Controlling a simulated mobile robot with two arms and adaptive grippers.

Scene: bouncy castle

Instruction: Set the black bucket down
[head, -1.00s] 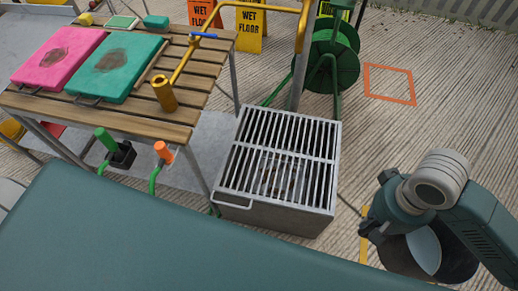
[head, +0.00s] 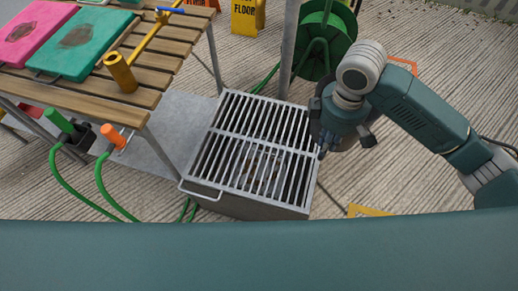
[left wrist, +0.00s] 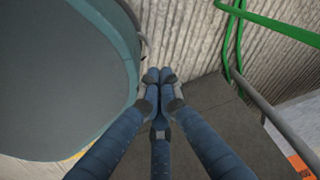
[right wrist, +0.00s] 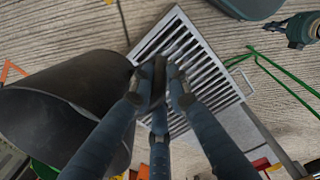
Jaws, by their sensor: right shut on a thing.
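My right gripper (head: 322,138) is above the right edge of the metal grate in the head view. In the right wrist view its fingers (right wrist: 160,72) are closed together, with the black bucket (right wrist: 65,110) hanging tilted beside them at the left. The exact grip point on the bucket is hard to see. In the head view the bucket is mostly hidden behind my gripper and wrist. My left gripper (left wrist: 158,76) shows only in the left wrist view, with its fingertips together and nothing visible between them.
The grated metal box (head: 250,150) stands on the ribbed ground. A slatted wooden table (head: 150,70) with pink and teal pads is at the left. A green hose reel (head: 325,38) stands behind. An orange outline (head: 402,64) on the ground is partly covered by my arm.

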